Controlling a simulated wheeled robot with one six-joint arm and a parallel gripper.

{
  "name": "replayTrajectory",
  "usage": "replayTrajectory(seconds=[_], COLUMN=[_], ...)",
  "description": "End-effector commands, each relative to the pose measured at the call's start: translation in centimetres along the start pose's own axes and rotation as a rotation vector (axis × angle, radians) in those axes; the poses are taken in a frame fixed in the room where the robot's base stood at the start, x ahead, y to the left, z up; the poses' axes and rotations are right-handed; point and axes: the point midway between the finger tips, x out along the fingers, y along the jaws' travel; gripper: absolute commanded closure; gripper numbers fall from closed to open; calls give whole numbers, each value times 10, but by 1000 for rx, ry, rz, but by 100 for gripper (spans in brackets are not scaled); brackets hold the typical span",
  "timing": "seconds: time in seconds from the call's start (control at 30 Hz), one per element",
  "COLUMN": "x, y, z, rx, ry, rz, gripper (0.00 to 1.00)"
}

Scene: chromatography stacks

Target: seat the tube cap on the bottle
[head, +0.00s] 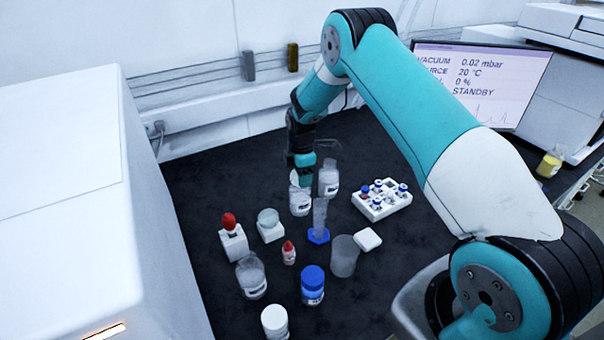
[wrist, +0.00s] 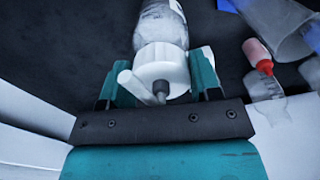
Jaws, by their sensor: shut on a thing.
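My gripper (head: 304,176) is pointing down at the back of the dark bench, over a white bottle (head: 300,202) with a label. In the wrist view, the teal fingers of my gripper (wrist: 158,90) are shut on the white tube cap (wrist: 160,66), which has a grey nozzle and a white side tube. The labelled bottle (wrist: 162,20) shows directly beyond the cap and in line with it. I cannot tell whether the cap touches the bottle's neck or is just above it.
A clear labelled bottle (head: 329,180) stands close to the right of my gripper. A cylinder with a blue base (head: 318,236), a white vial rack (head: 382,205), a beaker (head: 344,257) and a red-tipped dropper bottle (head: 289,253) stand nearby. The bench's left back is clear.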

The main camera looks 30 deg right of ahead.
Motion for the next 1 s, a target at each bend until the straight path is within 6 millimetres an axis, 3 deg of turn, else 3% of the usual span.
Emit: replayTrajectory(seconds=[0.47,0.5,0.6,0.8,0.87,1.0], x=[8,8,8,8,8,8], y=[0,0,0,0,0,0], z=[0,0,0,0,0,0], rx=[0,0,0,0,0,0], ry=[0,0,0,0,0,0], rz=[0,0,0,0,0,0], gripper=[67,36,13,13,0,0])
